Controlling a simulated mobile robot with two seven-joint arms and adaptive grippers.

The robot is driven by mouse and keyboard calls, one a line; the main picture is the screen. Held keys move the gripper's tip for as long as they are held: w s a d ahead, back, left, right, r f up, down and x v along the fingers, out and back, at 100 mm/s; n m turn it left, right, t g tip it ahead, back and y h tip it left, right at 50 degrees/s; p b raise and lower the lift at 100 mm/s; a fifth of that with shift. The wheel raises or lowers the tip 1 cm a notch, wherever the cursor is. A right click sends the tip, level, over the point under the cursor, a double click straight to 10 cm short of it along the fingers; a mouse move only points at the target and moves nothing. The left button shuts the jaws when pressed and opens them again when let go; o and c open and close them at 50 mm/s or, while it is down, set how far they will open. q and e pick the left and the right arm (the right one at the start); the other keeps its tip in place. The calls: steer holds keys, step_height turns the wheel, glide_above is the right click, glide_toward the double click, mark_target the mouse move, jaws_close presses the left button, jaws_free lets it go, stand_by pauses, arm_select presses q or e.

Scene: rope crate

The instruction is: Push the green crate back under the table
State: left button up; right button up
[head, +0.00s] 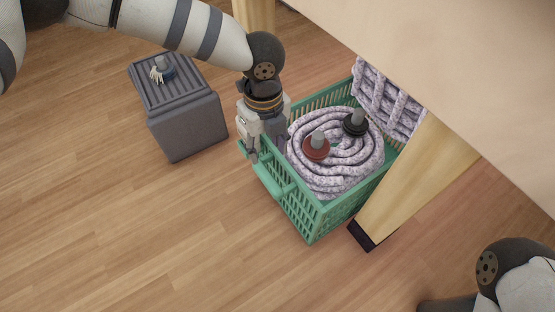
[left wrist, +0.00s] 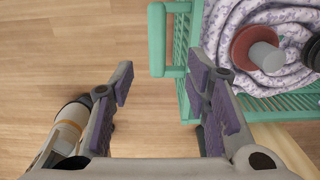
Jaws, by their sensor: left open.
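The green crate (head: 311,217) stands on the wooden floor, partly beneath the table (head: 455,75), with its near end and handle out in the open. A coiled pale speckled rope (head: 350,183) lies inside it. My left gripper (head: 251,152) is at the crate's near left corner, pointing down beside the handle (head: 274,181). In the left wrist view its fingers (left wrist: 160,82) are spread with nothing held. The green handle bar (left wrist: 158,40) shows between and beyond the fingertips, closer to the right finger; contact cannot be told. My right gripper is out of view.
A red-based knob (head: 317,147) and a black-based one (head: 355,123) rest on the rope. A wooden table leg (head: 415,185) stands close to the crate's right side. A grey ribbed box (head: 187,125) stands left of my gripper. The floor at lower left is clear.

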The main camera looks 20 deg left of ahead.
mark_target(267, 176)
arm_select(q)
steer(key=f+b, duration=0.1)
steer(key=f, duration=0.3)
steer(key=f+b, duration=0.2)
steer(key=f, duration=0.2)
steer(key=f+b, duration=0.2)
steer(key=f, duration=0.2)
steer(key=shift+s, duration=0.35)
steer(key=shift+r, duration=0.1)
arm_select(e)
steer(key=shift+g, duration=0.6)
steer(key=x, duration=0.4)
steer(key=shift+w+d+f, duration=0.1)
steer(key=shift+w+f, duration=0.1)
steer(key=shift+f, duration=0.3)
arm_select(q)
jaws_close()
